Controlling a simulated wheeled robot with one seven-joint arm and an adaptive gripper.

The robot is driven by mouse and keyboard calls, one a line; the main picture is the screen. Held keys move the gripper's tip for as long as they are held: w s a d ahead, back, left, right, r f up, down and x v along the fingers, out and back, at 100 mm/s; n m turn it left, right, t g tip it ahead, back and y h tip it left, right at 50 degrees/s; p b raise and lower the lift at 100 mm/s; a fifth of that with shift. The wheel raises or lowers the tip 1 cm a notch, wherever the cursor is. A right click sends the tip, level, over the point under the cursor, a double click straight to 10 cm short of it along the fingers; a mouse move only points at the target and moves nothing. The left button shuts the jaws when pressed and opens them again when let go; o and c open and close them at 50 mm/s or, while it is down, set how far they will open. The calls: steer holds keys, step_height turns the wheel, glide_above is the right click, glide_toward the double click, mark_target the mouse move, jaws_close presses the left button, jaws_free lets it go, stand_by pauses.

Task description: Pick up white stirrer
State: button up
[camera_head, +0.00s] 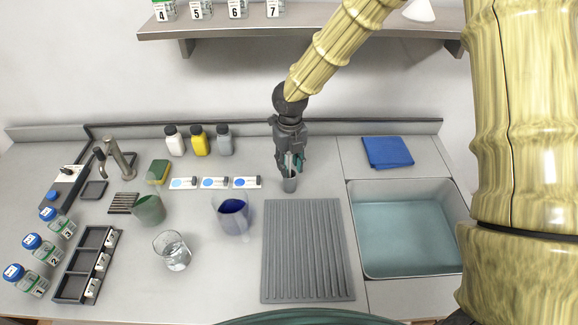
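My gripper (291,166) points down over a small grey cup (289,185) just behind the ribbed mat. Its fingertips are at the cup's rim. A thin pale upright shape shows between the fingers and may be the white stirrer standing in the cup. It is too small and too covered by the fingers to be sure, and I cannot tell whether the fingers touch it.
The grey ribbed mat (306,250) lies in front, left of the sink basin (408,228). A glass beaker with blue liquid (233,216), a clear beaker (173,251) and a green cup (149,209) stand to the left. Several bottles line the back; a shelf (310,30) hangs above.

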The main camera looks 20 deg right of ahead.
jaws_close()
stand_by(0.6)
